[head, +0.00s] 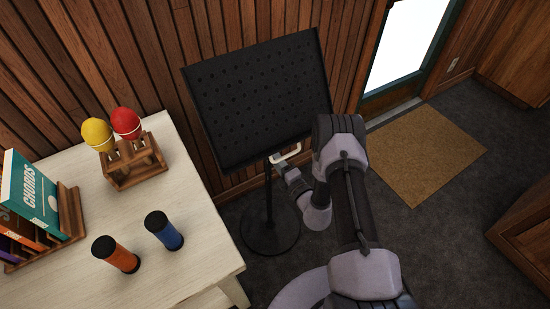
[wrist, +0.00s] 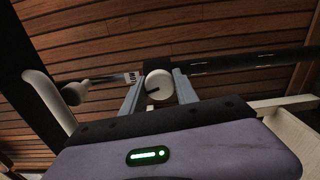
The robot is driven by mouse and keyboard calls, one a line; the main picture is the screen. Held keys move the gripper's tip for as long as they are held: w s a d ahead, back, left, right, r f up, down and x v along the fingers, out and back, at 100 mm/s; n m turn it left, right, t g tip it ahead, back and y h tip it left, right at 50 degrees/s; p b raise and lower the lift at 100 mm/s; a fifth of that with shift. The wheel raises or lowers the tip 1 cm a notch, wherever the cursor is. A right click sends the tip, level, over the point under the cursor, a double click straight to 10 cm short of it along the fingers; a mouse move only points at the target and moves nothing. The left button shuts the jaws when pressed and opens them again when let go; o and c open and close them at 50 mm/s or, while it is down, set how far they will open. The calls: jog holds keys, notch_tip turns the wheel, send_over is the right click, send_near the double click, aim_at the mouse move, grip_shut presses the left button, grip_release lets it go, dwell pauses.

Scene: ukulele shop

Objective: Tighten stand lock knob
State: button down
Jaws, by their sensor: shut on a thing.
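The black music stand has a perforated desk (head: 262,95), a thin pole (head: 268,190) and a round base (head: 270,232) on the floor. The lock knob (wrist: 158,84), pale and round with a dark mark on its face, sits against the dark pole (wrist: 250,62) in the wrist view. My gripper (wrist: 158,90) is shut on the knob, one finger on each side. In the head view my gripper (head: 278,163) is at the pole just below the desk; the knob cannot be made out there.
A pale table (head: 190,245) stands left of the stand, holding two shakers (head: 165,230), maracas (head: 126,123) in a wooden rack and books (head: 35,193). A wood-panelled wall (head: 150,50) is behind. Carpet and a doormat (head: 425,155) are clear at right.

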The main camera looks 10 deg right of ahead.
jog(key=shift+s+m, duration=0.1)
jog(key=shift+m, duration=1.3)
jog(key=shift+f, duration=0.1)
jog(key=c, duration=0.9)
grip_release()
jog(key=shift+c, duration=0.2)
jog(key=p+v, duration=0.5)
jog(key=v, duration=1.2)
jog(key=shift+s+p, duration=0.15)
jog(key=shift+p, duration=0.2)
